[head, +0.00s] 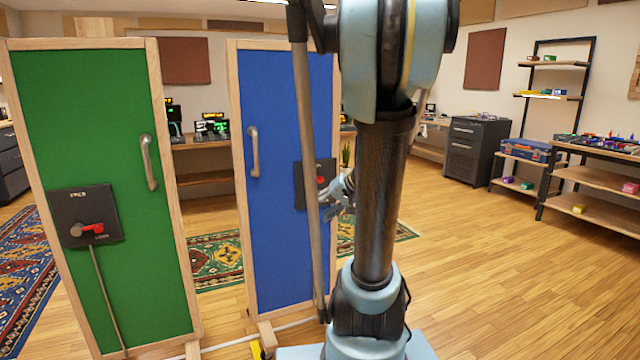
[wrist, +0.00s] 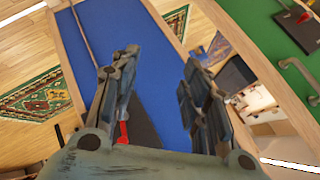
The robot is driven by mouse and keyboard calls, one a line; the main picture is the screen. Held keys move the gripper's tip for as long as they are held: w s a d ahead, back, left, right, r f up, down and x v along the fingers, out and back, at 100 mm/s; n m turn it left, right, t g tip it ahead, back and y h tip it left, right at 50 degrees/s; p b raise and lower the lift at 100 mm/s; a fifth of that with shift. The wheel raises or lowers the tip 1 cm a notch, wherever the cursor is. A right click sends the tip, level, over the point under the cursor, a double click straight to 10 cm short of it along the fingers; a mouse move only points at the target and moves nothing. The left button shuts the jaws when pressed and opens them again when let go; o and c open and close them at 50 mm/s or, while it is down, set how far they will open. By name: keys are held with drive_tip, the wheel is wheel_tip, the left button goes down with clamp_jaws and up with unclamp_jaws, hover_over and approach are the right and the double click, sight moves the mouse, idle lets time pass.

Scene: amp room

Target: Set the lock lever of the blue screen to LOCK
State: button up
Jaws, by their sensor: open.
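The blue screen (head: 275,240) stands upright in a wooden frame, left of my arm in the head view. Its black lock plate (head: 300,190) sits at the right side of the panel, partly covered by my arm. A small red piece of the lock lever (head: 321,180) shows beside my gripper (head: 338,192). In the wrist view my gripper (wrist: 160,62) is open, with its fingers apart over the blue panel. The red lever (wrist: 122,132) shows low, by the left finger, with part of the dark plate (wrist: 145,125). I cannot tell contact, lever setting or plate labels.
A green screen (head: 105,170) stands at the left, with its own red lever (head: 88,229) and a metal handle (head: 148,162). The blue screen has a handle (head: 253,152) too. Cables and screen feet lie on the floor. Open wooden floor (head: 480,270) lies to the right.

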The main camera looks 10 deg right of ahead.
drive_tip(key=w+d+r+m+t+y, duration=0.25)
drive_tip(key=w+d, duration=0.35)
drive_tip(key=w, duration=0.4)
drive_tip(key=t, duration=0.4)
approach(323, 180)
drive_tip(key=shift+h, duration=0.25)
drive_tip(key=x, duration=1.1)
drive_tip(key=shift+w+a+r, duration=0.15)
drive_tip(key=shift+w+a, duration=0.05)
drive_tip(key=shift+a, duration=0.1)
